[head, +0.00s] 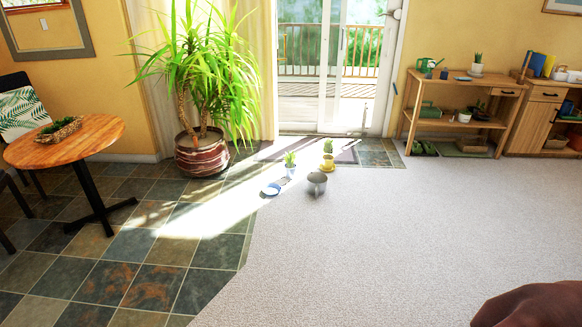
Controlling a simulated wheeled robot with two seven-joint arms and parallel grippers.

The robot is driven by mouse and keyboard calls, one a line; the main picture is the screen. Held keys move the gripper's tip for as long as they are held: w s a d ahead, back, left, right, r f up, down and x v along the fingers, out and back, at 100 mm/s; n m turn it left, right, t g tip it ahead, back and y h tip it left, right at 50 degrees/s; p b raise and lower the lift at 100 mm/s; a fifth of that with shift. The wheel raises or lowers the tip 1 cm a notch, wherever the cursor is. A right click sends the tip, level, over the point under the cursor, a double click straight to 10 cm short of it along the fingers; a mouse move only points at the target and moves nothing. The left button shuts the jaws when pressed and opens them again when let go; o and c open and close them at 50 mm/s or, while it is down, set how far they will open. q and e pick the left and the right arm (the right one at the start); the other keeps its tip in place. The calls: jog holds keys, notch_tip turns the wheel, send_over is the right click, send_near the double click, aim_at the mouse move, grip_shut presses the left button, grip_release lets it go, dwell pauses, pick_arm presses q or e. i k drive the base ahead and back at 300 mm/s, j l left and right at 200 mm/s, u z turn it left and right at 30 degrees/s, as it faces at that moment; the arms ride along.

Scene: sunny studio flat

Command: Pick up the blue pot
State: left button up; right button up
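On the floor in front of the glass door, a small group of items stands on the carpet near the tiles. A low, round blue item (270,189) lies at its left; I cannot tell whether it is a pot or a saucer. Beside it are a small plant in a pale pot (290,171), a plant in a yellow pot (327,163) and a grey pot (317,184). A small dark bluish item (444,74) sits on the wooden shelf at the right, too small to identify. Neither of my grippers is in view.
A round wooden table (68,147) with a basket stands at the left. A large plant in a red-brown pot (202,156) is near the curtain. A wooden shelf (455,125) stands against the right wall. A brown object (535,308) fills the lower right corner. The middle carpet is clear.

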aim_at(290, 164)
jog(key=i+z, duration=0.3)
jog(key=i, duration=1.5)
jog(key=i+j+z, duration=0.15)
jog(key=i, duration=1.4)
jog(key=i+l+z, duration=0.15)
jog(key=i+z, duration=0.15)
jog(key=i, duration=0.6)
jog(key=i+z, duration=0.35)
jog(key=i, duration=0.5)
jog(key=i+u, duration=0.4)
jog(key=i+l+u, duration=0.1)
jog(key=i+u, duration=0.3)
jog(key=i+l+u, duration=0.2)
jog(key=u, duration=0.15)
jog(key=i+l, duration=0.05)
jog(key=i, duration=0.05)
